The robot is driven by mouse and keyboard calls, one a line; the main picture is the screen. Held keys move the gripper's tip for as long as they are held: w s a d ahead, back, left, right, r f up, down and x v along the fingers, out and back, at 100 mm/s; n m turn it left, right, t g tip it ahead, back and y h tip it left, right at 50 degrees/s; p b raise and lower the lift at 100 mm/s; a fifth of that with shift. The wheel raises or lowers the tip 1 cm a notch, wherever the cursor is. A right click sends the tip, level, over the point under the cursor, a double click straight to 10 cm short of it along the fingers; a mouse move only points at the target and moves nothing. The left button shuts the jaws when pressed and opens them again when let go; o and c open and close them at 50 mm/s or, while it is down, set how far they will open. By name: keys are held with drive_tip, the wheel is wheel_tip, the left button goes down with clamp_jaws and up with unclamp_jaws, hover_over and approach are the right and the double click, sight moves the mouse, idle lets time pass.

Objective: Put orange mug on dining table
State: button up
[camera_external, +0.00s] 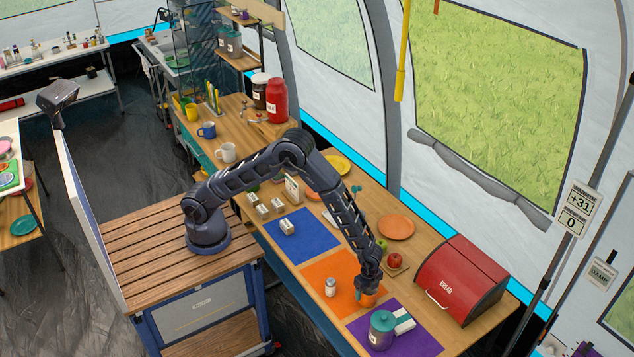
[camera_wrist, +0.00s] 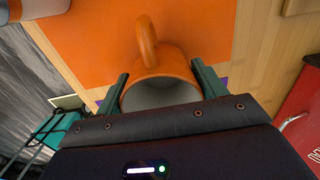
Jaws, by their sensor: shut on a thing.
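The orange mug (camera_external: 367,299) is at my gripper (camera_external: 369,286), over the right part of the orange mat (camera_external: 335,275) on the long wooden table (camera_external: 455,333). In the wrist view the mug (camera_wrist: 165,68) sits between the two fingers (camera_wrist: 160,88), which are shut on its sides. Its handle points to the top of that picture and its open mouth faces the camera. In the external view my gripper covers much of the mug. I cannot tell whether its base touches the mat.
A teal-lidded jar (camera_external: 382,330) stands on the purple mat (camera_external: 415,340), close by. Apples (camera_external: 394,260), an orange plate (camera_external: 396,228) and a red bread box (camera_external: 462,280) are behind and right. The blue mat (camera_external: 303,237) has free room.

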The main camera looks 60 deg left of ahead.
drive_tip(key=shift+f, duration=0.3)
drive_tip(key=o, duration=1)
wheel_tip(320, 180, up, 12)
drive_tip(key=r, duration=0.1)
drive_tip(key=w+a+r+n, duration=0.2)
drive_tip(key=a+r, duration=0.5)
drive_tip(key=w+a+r+n, duration=0.2)
drive_tip(key=w+a+r, duration=0.1)
drive_tip(key=a+r, duration=0.35)
drive_tip(key=s+a+r+n+t, duration=0.1)
drive_tip(key=a+r+n, duration=0.1)
drive_tip(key=a+r, duration=0.55)
drive_tip(key=s+a+r+n+t, duration=0.15)
drive_tip(key=a+r, duration=0.35)
drive_tip(key=a, duration=0.6)
drive_tip(key=s+a+r+n, duration=0.3)
drive_tip(key=s+a, duration=0.2)
drive_tip(key=a, duration=0.3)
drive_tip(key=s+a+r+n, duration=0.3)
drive_tip(key=s+a, duration=0.1)
drive_tip(key=a, duration=0.3)
drive_tip(key=s+a+n+t, duration=0.2)
drive_tip(key=s+a+n, duration=0.2)
drive_tip(key=s+a, duration=0.5)
drive_tip(key=s, duration=0.3)
drive_tip(key=shift+s, duration=0.3)
